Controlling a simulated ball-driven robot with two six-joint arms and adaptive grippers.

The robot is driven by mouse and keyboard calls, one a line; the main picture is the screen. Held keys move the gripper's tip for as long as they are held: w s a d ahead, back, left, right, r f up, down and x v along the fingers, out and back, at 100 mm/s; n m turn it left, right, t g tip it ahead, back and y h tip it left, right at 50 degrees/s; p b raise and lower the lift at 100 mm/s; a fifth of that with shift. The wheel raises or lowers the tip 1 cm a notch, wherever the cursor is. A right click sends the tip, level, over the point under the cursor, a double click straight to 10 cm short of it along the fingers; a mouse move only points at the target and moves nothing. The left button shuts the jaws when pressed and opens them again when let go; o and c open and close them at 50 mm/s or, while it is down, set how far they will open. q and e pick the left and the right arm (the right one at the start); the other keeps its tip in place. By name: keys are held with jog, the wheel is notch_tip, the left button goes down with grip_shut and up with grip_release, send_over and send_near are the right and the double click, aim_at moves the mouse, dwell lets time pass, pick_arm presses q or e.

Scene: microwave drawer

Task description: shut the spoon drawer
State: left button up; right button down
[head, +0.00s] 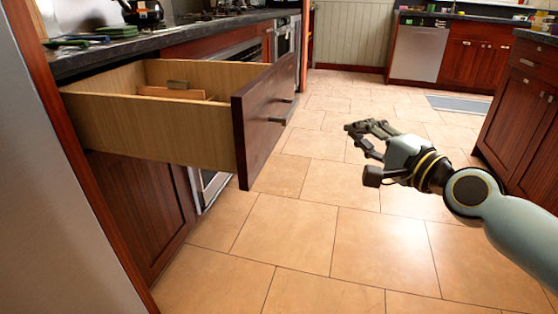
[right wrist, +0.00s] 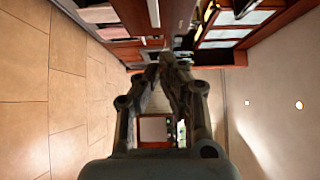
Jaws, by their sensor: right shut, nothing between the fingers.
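The spoon drawer (head: 150,125) is a light wooden box with a dark red-brown front (head: 262,120). It is pulled far out from under the counter at the left in the head view. Its front has a dark bar handle (head: 284,112). Wooden dividers show inside it; I cannot make out any spoons. My right gripper (head: 352,130) is to the right of the drawer front, apart from it, over the floor. In the right wrist view its fingers (right wrist: 163,65) come together at the tips with nothing between them. My left gripper is not in view.
A dark counter (head: 170,38) runs above the drawer, with a pan (head: 143,12) and green items on it. A pale panel (head: 60,200) stands at the near left. More red cabinets (head: 520,105) stand at the right. The tiled floor (head: 340,240) between is clear.

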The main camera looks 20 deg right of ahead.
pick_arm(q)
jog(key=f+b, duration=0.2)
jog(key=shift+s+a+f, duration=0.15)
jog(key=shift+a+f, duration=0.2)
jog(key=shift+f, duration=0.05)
pick_arm(e)
jog(key=w+a, duration=0.2)
jog(key=w, duration=0.4)
jog(key=w+a+f, duration=0.1)
jog(key=w+a, duration=0.2)
jog(key=w, duration=0.3)
jog(key=shift+w+f, duration=0.3)
jog(key=shift+w, duration=0.05)
jog(key=shift+w, duration=0.1)
